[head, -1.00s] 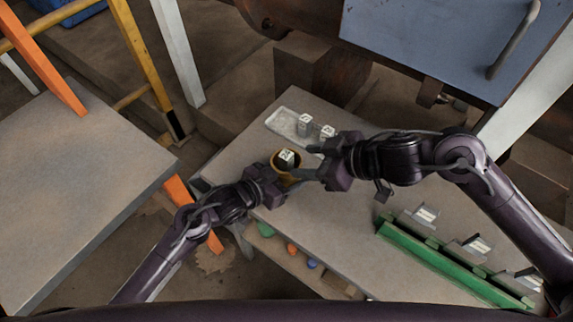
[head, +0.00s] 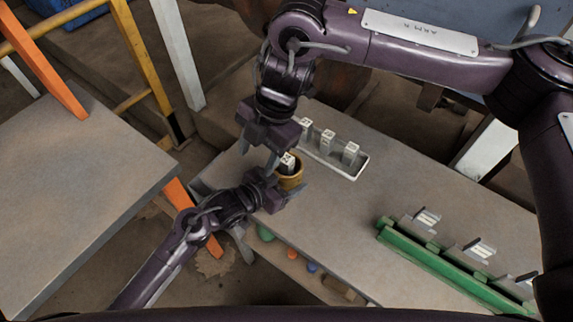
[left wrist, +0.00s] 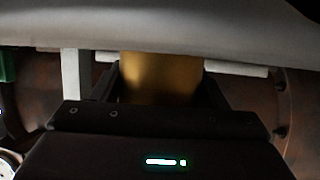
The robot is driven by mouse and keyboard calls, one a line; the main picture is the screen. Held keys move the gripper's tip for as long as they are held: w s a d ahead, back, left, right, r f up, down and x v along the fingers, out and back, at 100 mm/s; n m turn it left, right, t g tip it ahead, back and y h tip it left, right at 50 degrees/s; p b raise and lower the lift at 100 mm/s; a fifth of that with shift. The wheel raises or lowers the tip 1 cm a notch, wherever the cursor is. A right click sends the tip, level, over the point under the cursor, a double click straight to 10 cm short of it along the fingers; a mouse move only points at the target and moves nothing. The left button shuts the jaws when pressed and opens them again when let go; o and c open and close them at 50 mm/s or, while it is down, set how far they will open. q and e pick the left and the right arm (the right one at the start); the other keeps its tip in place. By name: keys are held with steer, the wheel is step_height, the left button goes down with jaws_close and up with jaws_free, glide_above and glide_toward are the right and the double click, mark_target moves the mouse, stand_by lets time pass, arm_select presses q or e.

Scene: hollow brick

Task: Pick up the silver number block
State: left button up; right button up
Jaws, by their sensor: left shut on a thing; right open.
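A brass-yellow cup (head: 292,182) stands at the near left edge of the table, with a silver-white number block (head: 287,161) upright inside and its marked top above the rim. My left gripper (head: 279,188) is shut on the cup; the left wrist view shows the cup (left wrist: 160,80) between its fingers. My right gripper (head: 259,157) is open, pointing down just behind and left of the cup; one fingertip is close to the block, and I cannot tell whether they touch. Three similar pale blocks (head: 327,139) stand in a row at a shallow tray (head: 361,169).
A green rail (head: 440,268) with several grey holders lies along the right of the table (head: 400,185). Small coloured objects (head: 266,233) sit below the table's near edge. The table middle is clear. A second grey table (head: 80,180) stands at left.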

mark_target(287, 158)
steer(key=w+d+r+n+t+h, duration=0.1)
steer(key=w+d+r+h, duration=0.2)
steer(key=w+d+r, duration=0.15)
steer(key=f, duration=0.8)
steer(key=d+f, duration=0.1)
steer(key=f, duration=0.3)
steer(key=shift+w+f, duration=0.1)
steer(key=shift+w, duration=0.1)
steer(key=c, duration=1.1)
arm_select(q)
steer(key=o, duration=1.4)
arm_select(e)
step_height(287, 158, up, 10)
arm_select(q)
steer(key=shift+a, duration=0.1)
steer(key=v, duration=1)
steer(key=shift+s+a, duration=0.1)
steer(key=shift+s, duration=0.15)
steer(key=shift+s+a+r, duration=0.4)
steer(key=shift+a+r, duration=0.05)
